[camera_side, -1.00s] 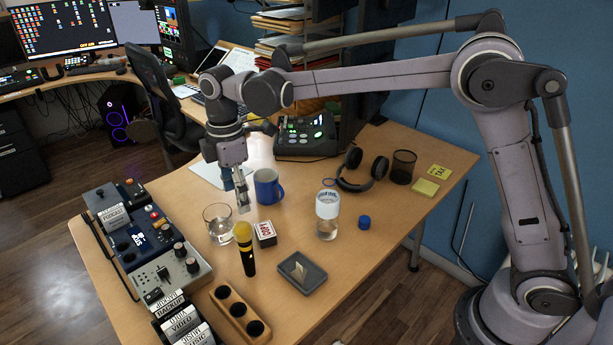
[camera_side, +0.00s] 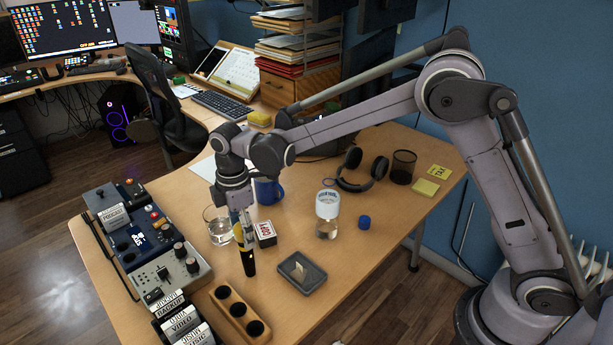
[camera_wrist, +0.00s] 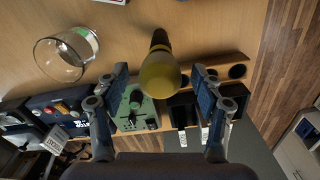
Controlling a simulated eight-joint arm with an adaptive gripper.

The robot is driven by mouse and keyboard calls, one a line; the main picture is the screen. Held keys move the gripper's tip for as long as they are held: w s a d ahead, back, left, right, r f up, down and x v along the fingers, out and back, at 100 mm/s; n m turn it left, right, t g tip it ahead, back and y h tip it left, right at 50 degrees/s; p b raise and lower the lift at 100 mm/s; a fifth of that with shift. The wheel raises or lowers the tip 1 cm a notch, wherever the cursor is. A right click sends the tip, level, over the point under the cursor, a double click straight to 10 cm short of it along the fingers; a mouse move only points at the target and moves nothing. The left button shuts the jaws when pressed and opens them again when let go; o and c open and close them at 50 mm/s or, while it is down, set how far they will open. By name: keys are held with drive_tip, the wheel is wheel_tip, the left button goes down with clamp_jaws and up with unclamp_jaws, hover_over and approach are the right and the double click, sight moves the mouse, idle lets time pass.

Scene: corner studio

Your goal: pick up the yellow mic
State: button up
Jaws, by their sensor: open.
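The yellow mic (camera_side: 246,247) stands upright on the wooden table, with a yellow head and a black body. In the wrist view the mic's yellow head (camera_wrist: 159,75) lies ahead of and between the two fingers. My gripper (camera_side: 242,222) is at the mic's head in the side view and partly covers it. In the wrist view my gripper (camera_wrist: 161,80) is open, with a finger on each side of the mic and gaps between. I cannot tell how deep the head sits between the fingertips.
A glass (camera_side: 219,226) stands close left of the mic, and a matchbox (camera_side: 265,234) close right. A blue mug (camera_side: 268,190) is behind. A wooden holder with dark holes (camera_side: 238,314) and a grey tray (camera_side: 302,272) are in front. A clear bottle (camera_side: 327,214) stands right.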

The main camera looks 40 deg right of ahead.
clamp_jaws()
idle(0.3)
